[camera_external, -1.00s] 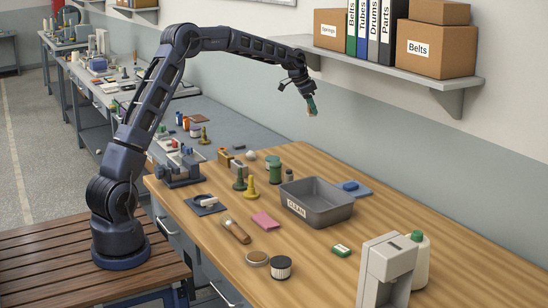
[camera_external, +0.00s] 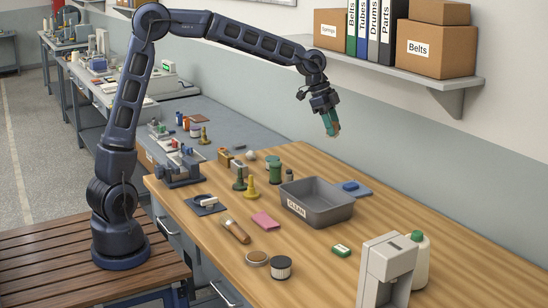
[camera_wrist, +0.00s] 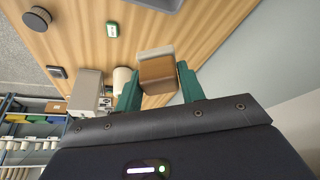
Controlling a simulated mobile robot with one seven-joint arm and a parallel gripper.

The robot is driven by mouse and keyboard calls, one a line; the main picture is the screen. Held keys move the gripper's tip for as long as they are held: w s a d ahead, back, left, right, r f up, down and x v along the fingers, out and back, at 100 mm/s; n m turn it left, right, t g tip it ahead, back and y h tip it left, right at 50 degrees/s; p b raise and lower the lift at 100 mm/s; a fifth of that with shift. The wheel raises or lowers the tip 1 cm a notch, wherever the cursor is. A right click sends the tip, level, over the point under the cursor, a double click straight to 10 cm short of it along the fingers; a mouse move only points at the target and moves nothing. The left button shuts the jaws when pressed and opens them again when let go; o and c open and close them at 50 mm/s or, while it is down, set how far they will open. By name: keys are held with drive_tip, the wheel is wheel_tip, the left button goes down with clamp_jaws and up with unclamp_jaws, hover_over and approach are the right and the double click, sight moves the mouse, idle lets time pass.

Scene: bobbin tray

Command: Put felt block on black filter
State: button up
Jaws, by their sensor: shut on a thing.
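My gripper (camera_external: 331,124) has green fingers and hangs high above the table, beyond the grey bin. In the wrist view my gripper (camera_wrist: 158,85) is shut on the felt block (camera_wrist: 157,72), a brown block with a pale layer on its far side. Only a small part of the felt block (camera_external: 335,132) shows at the fingertips in the external view. The black filter (camera_external: 280,267) is a short cylinder with a black top and pale ribbed side. It stands upright at the table's front, well apart from my gripper. Its dark round top (camera_wrist: 37,18) shows at upper left in the wrist view.
The grey bin (camera_external: 316,213) labelled CLEAN stands mid-table. A grey machine (camera_external: 386,272) and white bottle (camera_external: 420,262) stand front right. A wall shelf (camera_external: 400,72) with boxes is above. Open table lies around the green-and-white block (camera_external: 341,250).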

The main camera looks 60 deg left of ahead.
drive_tip(key=s+d+f+m+g, duration=0.1)
drive_tip(key=s+d+m, duration=0.2)
drive_tip(key=s+d, duration=1.05)
drive_tip(key=m+g, duration=0.1)
drive_tip(key=m, duration=0.2)
hover_over(285, 264)
drive_tip(key=a, duration=0.2)
drive_tip(key=shift+h, duration=0.3)
wheel_tip(285, 264, down, 19)
drive_tip(key=shift+s+d+f, duration=0.1)
drive_tip(key=shift+s, duration=0.05)
drive_tip(key=shift+f, duration=2.5)
drive_tip(key=shift+f, duration=0.1)
drive_tip(key=o, duration=1)
drive_tip(key=shift+c, duration=0.2)
